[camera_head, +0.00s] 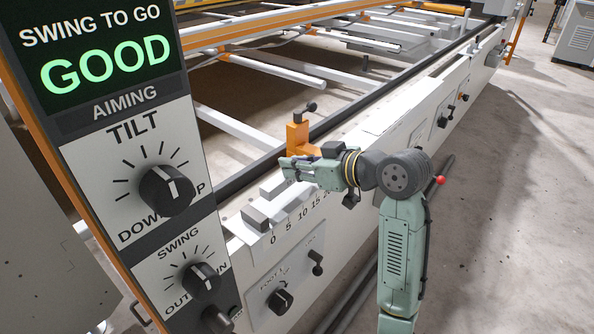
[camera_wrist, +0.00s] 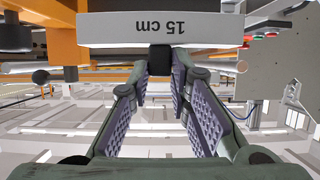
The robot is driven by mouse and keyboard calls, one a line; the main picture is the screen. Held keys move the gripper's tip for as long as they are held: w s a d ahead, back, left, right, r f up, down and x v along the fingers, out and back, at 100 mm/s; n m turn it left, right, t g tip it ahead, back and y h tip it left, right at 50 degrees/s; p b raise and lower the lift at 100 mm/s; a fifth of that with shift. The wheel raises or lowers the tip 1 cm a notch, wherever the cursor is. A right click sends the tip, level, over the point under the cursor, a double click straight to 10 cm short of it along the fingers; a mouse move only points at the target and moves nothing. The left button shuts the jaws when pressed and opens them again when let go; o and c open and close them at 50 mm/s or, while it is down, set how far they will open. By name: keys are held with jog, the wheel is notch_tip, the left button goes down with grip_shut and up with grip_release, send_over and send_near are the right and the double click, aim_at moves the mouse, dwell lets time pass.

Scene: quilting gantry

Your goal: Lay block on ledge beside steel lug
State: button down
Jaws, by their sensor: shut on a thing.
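My gripper (camera_wrist: 160,75) is shut on the black stub (camera_wrist: 160,58) of a pale grey block (camera_wrist: 145,30) marked "15 cm", which reads upside down in the wrist view. In the head view my gripper (camera_head: 287,168) is over the white ledge (camera_head: 318,187) of the machine. A pale bar just below the fingertips looks like the block (camera_head: 272,187); I cannot tell whether it touches the ledge. A grey steel lug (camera_head: 255,217) sits at the near end of the ledge, by the 0 mark, nearer the camera than the block.
An orange clamp (camera_head: 297,137) with a black knob (camera_head: 311,106) stands just behind my gripper. The ledge front carries a scale (camera_head: 302,212). A control panel (camera_head: 150,150) reading "GOOD" rises at the left. A dark rail (camera_head: 235,183) runs behind the ledge.

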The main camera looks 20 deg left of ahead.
jog(key=shift+w+a+f, duration=0.1)
jog(key=shift+w+f, duration=0.15)
jog(key=shift+w, duration=0.2)
jog(key=shift+f+p, duration=0.3)
jog(key=shift+f, duration=1.2)
jog(key=shift+f, duration=0.3)
jog(key=c, duration=1.5)
grip_release()
